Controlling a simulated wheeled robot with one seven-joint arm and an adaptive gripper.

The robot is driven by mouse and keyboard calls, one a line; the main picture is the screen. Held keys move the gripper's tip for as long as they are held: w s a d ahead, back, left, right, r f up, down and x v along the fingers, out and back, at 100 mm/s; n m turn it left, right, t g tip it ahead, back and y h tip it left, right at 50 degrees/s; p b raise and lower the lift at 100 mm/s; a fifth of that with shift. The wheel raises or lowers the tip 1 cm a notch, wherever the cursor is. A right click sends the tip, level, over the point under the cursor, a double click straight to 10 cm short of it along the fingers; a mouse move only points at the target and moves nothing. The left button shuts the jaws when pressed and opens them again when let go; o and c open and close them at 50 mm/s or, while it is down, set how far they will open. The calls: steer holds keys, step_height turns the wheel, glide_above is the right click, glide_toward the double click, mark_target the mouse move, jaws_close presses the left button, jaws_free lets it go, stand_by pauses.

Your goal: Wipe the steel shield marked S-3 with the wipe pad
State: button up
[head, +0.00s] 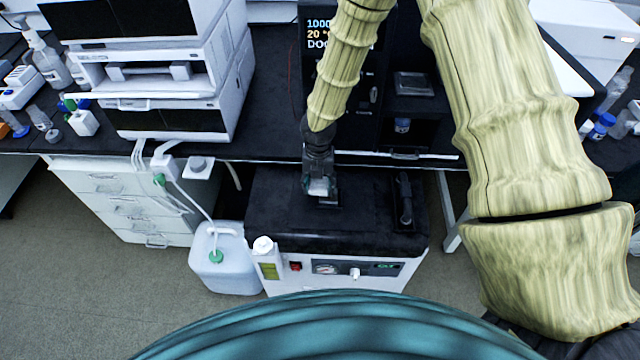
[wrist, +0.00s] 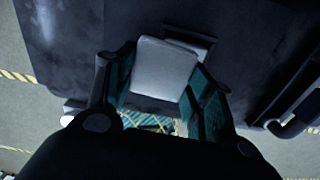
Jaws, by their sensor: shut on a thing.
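My gripper (head: 320,178) is over the black top of a low white unit in the head view. It is shut on a pale grey pad (wrist: 163,68), seen between the two teal-lined fingers in the wrist view; the pad also shows in the head view (head: 319,187). No S-3 mark is readable, and I cannot pick out the steel shield for sure.
The low unit (head: 404,273) has a gauge on its front and a black handle-like part (head: 404,200) on its top at right. A white jug (head: 222,262) stands on the floor at left. The black bench behind carries stacked white instruments (head: 160,70).

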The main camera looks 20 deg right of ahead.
mark_target(319, 185)
steer(key=shift+r+p, duration=2.05)
steer(key=shift+r, duration=0.6)
